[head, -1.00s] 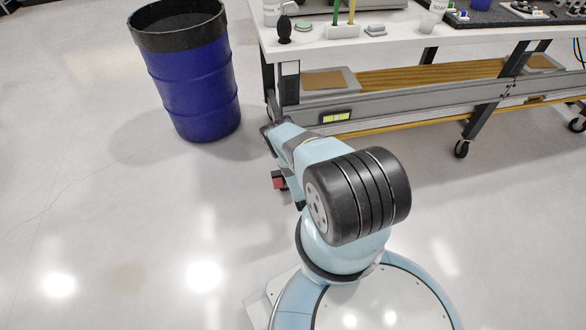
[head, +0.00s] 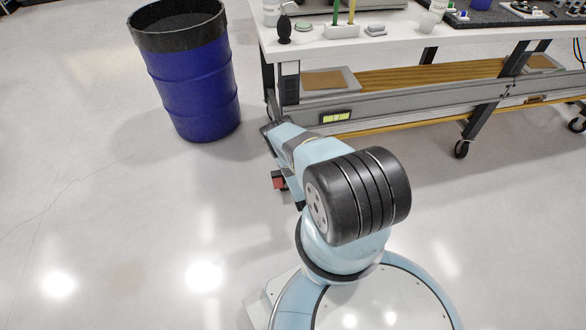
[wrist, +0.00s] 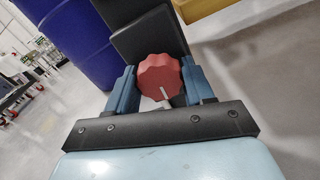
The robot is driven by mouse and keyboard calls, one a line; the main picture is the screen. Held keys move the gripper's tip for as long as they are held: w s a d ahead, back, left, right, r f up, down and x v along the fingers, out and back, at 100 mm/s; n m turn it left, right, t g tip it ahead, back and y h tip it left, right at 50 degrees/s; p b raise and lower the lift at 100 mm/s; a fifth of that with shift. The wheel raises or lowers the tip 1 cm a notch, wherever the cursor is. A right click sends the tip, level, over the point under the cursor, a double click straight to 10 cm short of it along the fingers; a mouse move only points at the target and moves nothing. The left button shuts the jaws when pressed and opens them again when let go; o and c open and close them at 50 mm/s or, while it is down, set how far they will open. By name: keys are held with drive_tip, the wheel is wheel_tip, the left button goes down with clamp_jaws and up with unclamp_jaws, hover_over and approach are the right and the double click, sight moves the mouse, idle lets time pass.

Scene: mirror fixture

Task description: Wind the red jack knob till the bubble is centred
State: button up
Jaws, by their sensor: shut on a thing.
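The red jack knob (wrist: 159,76) is lobed and carries a white pointer line on its face, pointing down in the wrist view. My gripper (wrist: 160,80) has its two blue fingers on either side of the knob and is shut on it. A dark plate stands behind the knob. The yellow-green bubble vial (head: 336,117) sits on the grey rail below the bench, just beyond my arm. It is too small to tell where its bubble lies.
A blue drum (head: 190,85) stands on the floor left of the bench; it also shows in the wrist view (wrist: 75,40). The white-topped bench (head: 400,45) on castors carries small items. The floor to the left and front is clear.

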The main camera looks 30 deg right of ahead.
drive_tip(key=shift+s+a+f, duration=0.1)
drive_tip(key=shift+a+f, duration=0.1)
drive_tip(key=o, duration=0.7)
drive_tip(key=shift+c, duration=0.2)
drive_tip(key=o, duration=0.4)
drive_tip(key=shift+d, duration=0.15)
drive_tip(key=shift+r, duration=0.1)
